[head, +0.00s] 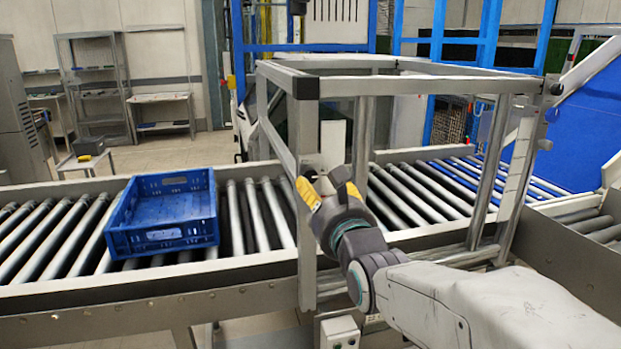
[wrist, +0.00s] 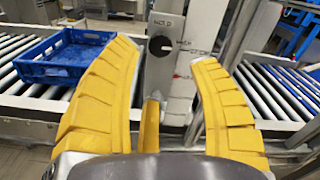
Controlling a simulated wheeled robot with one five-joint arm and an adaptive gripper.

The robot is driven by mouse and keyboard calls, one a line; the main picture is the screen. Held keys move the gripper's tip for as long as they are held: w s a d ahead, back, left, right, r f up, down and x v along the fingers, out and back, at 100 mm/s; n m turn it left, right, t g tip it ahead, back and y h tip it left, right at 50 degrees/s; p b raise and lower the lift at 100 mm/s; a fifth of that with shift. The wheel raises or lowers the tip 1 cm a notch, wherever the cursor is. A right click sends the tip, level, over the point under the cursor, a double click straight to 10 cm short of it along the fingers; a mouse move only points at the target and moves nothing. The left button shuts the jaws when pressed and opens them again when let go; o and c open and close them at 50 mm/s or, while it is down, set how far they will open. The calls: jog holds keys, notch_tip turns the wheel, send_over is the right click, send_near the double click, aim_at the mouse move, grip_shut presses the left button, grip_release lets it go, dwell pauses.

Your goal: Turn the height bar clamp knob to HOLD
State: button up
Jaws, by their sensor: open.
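The height bar clamp knob is a small round dark knob (wrist: 160,46) on a grey upright plate (wrist: 158,75) in the wrist view. Lettering that seems to read HOLD is above it, with more small lettering to its right, too blurred to read. I cannot tell where the knob points. My gripper (wrist: 166,56) is open and empty, its yellow fingers to the left and right of the plate. The knob shows between the fingertips, with no visible contact. In the head view my gripper (head: 327,186) is beside the frame's front post (head: 307,240); the knob cannot be made out there.
A blue crate (head: 160,240) sits on the roller conveyor (head: 50,245) left of the frame; it also shows in the wrist view (wrist: 45,70). The metal frame's top bars (head: 420,86) span the conveyor above my gripper. A small grey box (head: 340,333) is below it.

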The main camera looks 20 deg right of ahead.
aim_at(311, 178)
jog(key=shift+w+r+m+p, duration=0.1)
jog(key=shift+w+m+p, duration=0.5)
jog(key=shift+w, duration=1.25)
jog(key=shift+w+r+m+p, duration=0.1)
jog(key=shift+w+m+p, duration=0.2)
jog(key=shift+w+m, duration=1)
jog(key=shift+w+n, duration=0.5)
grip_shut()
